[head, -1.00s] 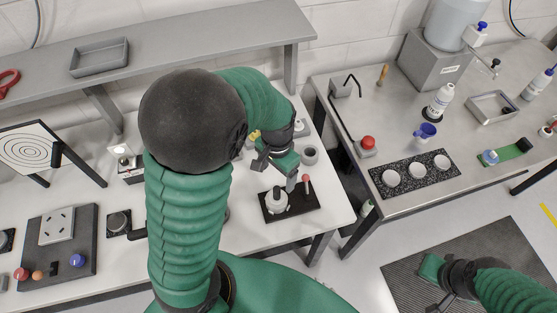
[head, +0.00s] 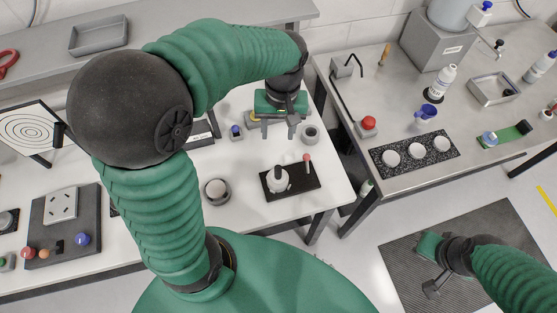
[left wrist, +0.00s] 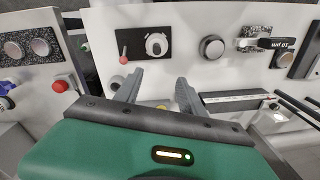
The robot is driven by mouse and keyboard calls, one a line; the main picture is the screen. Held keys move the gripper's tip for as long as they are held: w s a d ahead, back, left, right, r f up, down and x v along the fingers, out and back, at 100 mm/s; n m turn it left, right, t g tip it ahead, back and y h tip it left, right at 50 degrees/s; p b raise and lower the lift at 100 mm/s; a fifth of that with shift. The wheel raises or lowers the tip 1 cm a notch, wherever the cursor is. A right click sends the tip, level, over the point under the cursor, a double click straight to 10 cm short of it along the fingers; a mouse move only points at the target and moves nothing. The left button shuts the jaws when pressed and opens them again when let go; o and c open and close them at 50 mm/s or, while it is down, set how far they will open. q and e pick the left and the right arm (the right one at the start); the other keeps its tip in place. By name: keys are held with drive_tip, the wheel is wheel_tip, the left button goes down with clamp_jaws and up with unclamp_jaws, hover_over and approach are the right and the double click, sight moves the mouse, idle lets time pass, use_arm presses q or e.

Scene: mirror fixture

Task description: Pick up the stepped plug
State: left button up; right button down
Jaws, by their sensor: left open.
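A pale stepped round piece (head: 278,179) with a dark top stands upright on a black plate (head: 304,186) at the bench's right end. It looks most like the stepped plug, though I cannot be sure. It also shows in the left wrist view (left wrist: 156,45), beyond the fingertips. My left gripper (head: 278,131) is open and empty, fingers apart, behind the plate and clear of the piece. A yellow item (head: 253,117) is partly hidden by this gripper; a bit of yellow shows between its fingers in the left wrist view. My right gripper (head: 432,289) is low at the right, over the floor mat.
A red-topped lever (head: 307,161) stands on the same plate. A grey cup-like cylinder (head: 310,134) is close right of my left gripper. A blue-topped block (head: 236,132) is to its left, and a round dome (head: 216,191) nearer.

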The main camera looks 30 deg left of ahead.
use_arm(q)
wheel_tip(320, 180, down, 5)
drive_tip(key=n, duration=0.8)
drive_tip(key=n+p, duration=0.1)
approach(278, 173)
drive_tip(key=shift+h, duration=0.3)
drive_tip(key=f, duration=0.4)
drive_tip(key=w+a+f, duration=0.1)
drive_tip(key=f, duration=0.1)
drive_tip(key=shift+f, duration=0.2)
drive_tip(key=shift+w+f, duration=0.1)
drive_tip(key=shift+f, duration=0.25)
drive_tip(key=f, duration=0.2)
drive_tip(key=f+p, duration=0.1)
drive_tip(key=f, duration=0.2)
drive_tip(key=shift+s+a, duration=0.1)
drive_tip(key=shift+s, duration=0.15)
drive_tip(key=shift+w+f, duration=0.15)
drive_tip(key=shift+c, duration=0.2)
drive_tip(key=c, duration=0.7)
clamp_jaws()
